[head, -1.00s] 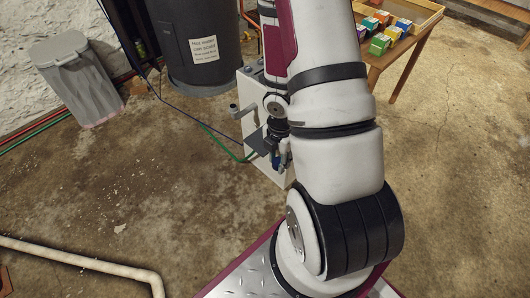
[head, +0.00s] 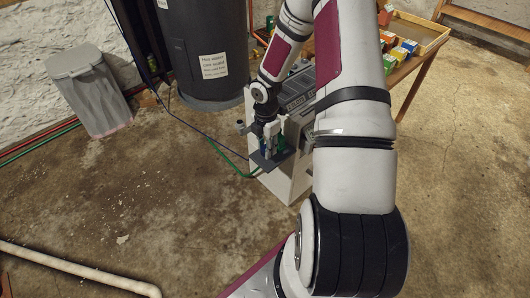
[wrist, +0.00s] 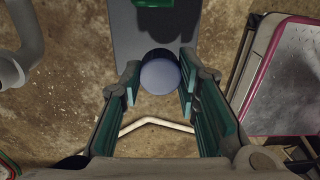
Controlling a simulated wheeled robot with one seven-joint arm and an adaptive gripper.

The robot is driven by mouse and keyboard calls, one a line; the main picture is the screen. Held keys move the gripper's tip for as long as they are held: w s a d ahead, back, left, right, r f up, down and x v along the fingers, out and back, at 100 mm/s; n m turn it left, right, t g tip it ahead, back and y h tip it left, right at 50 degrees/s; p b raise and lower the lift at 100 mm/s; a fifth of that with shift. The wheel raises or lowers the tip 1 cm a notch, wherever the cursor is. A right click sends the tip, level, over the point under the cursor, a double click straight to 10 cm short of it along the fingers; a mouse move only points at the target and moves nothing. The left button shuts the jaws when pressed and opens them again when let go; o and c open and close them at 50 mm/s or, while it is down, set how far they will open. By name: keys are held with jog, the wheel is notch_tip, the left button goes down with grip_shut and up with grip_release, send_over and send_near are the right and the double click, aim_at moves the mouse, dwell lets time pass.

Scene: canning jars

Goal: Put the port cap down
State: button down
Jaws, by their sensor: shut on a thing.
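The port cap is the round blue-grey disc (wrist: 160,74) between my fingertips in the wrist view. My gripper (wrist: 160,82) is shut on it, with a green-padded finger on each side. A flat grey plate (wrist: 148,36) lies behind the cap in the wrist view; I cannot tell whether the cap touches it. In the head view my gripper (head: 268,144) points down at a dark grey plate (head: 259,161) on the side of a white stand (head: 293,180). The cap cannot be made out there, as the gripper covers it.
A dark tank (head: 208,65) with a paper sign stands behind the stand. A grey bin (head: 88,92) is by the left wall. A wooden table (head: 424,63) with coloured boxes is at the back right.

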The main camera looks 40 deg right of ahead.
aim_at(265, 147)
jog(key=shift+w+d+f, duration=0.1)
jog(key=shift+w+d, duration=0.05)
jog(key=shift+w, duration=0.25)
jog(key=shift+s+f+b, duration=0.1)
jog(key=shift+f+b, duration=0.7)
jog(key=shift+f, duration=0.9)
jog(key=shift+f, duration=0.1)
jog(key=c, duration=1.2)
grip_release()
